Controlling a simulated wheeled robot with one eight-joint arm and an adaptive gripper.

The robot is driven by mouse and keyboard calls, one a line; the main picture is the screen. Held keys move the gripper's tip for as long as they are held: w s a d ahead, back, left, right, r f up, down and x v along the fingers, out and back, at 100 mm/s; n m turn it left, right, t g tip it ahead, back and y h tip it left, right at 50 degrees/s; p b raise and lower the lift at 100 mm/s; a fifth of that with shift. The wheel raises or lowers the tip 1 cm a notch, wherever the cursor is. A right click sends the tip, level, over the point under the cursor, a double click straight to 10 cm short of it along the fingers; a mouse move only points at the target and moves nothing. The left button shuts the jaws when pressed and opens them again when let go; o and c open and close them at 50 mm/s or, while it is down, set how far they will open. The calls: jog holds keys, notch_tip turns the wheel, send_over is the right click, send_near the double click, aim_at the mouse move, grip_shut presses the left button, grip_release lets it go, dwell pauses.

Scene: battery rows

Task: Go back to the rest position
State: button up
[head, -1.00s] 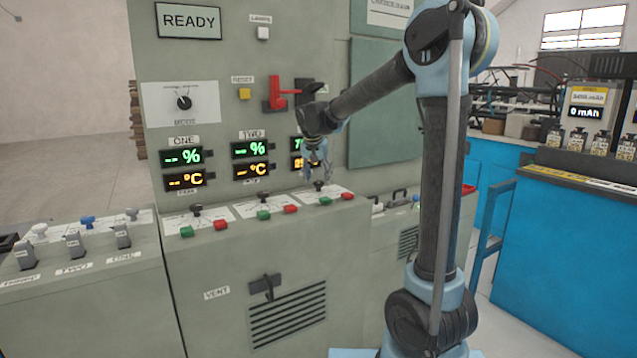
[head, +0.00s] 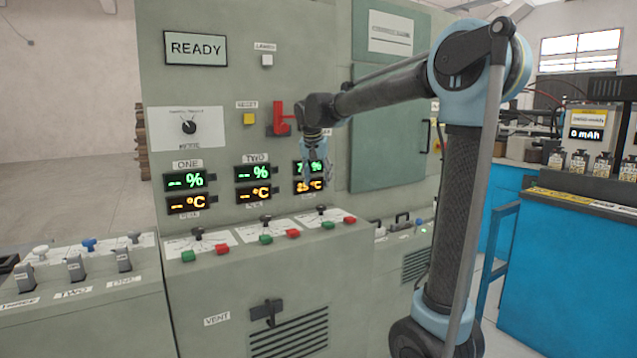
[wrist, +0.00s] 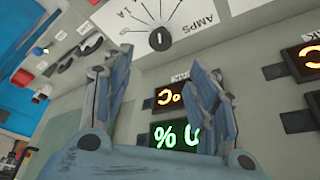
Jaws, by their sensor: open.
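My gripper (head: 320,178) hangs at the end of my arm in front of the third pair of readouts (head: 308,186) on the grey-green control cabinet. It partly covers their digits. It is above the sloped desk's right-hand black lever (head: 320,210) and apart from it. In the wrist view my gripper (wrist: 160,72) has its two blue-grey fingers spread, with nothing between them. Lit green and orange readouts (wrist: 172,133) show behind and between the fingers. A dial marked AMPS (wrist: 160,38) is at the top.
A red handle (head: 283,118) and a yellow button (head: 249,118) sit on the cabinet left of my gripper. Red and green buttons line the desk (head: 230,300). A console with switches (head: 80,310) stands at left, a blue bench (head: 570,260) at right.

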jog(key=s+d+f+n+g, duration=0.1)
jog(key=s+d+f, duration=0.3)
jog(key=s+d, duration=0.5)
jog(key=s+d+f, duration=0.5)
jog(key=s+d, duration=0.4)
jog(key=d, duration=0.1)
jog(key=s+d+f, duration=0.3)
jog(key=s+f, duration=0.5)
jog(key=s, duration=0.1)
jog(key=s+d+f+n+g, duration=0.1)
jog(key=s+d+f, duration=0.3)
jog(key=s+f, duration=0.4)
jog(key=shift+s+f+y, duration=0.3)
jog(key=shift+s+y, duration=0.1)
jog(key=shift+s, duration=0.05)
jog(key=c, duration=0.5)
jog(key=shift+a+n, duration=0.1)
jog(key=shift+n, duration=0.2)
